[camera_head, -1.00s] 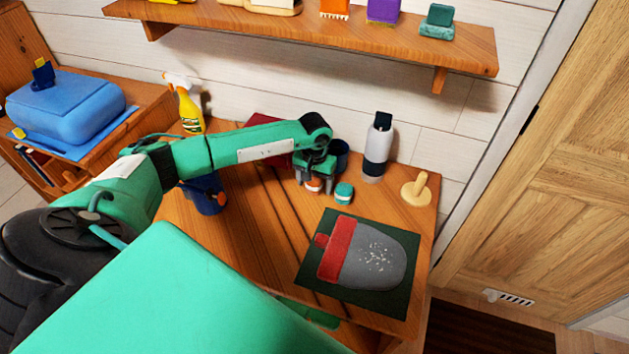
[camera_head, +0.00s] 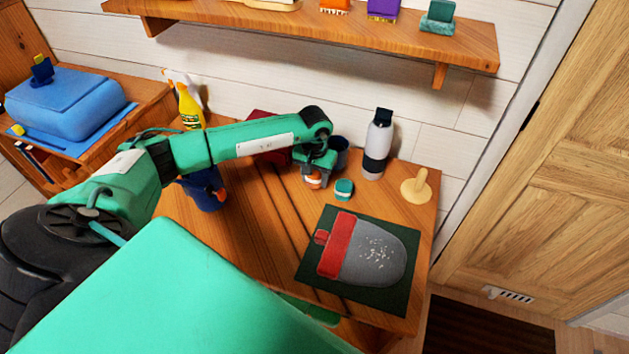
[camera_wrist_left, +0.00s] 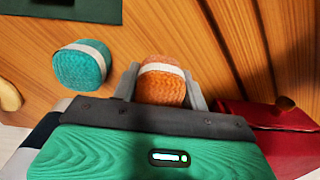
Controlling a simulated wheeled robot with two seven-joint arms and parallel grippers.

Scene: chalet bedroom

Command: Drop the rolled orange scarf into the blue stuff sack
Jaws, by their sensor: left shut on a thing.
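The rolled orange scarf (camera_head: 313,181) has a pale band around it and is upright. My left gripper (camera_head: 314,177) is shut on it, over the back part of the wooden table. In the left wrist view, the scarf (camera_wrist_left: 162,82) sits between the two grey fingers (camera_wrist_left: 161,88). I cannot tell whether it touches the table. A dark blue open-topped container (camera_head: 340,150), perhaps the blue stuff sack, is just behind my gripper and partly hidden by it. Another dark blue object (camera_head: 207,190) with an orange detail stands farther left, partly behind my arm. My right gripper is out of view.
A teal roll with a pale band (camera_head: 343,190) stands close right of the scarf. A grey bottle (camera_head: 376,150), a wooden peg stand (camera_head: 416,187) and a dark green mat (camera_head: 399,302) with a red-grey mitten-like item are farther right. A dark red box (camera_head: 268,146) and spray bottle (camera_head: 190,107) are left.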

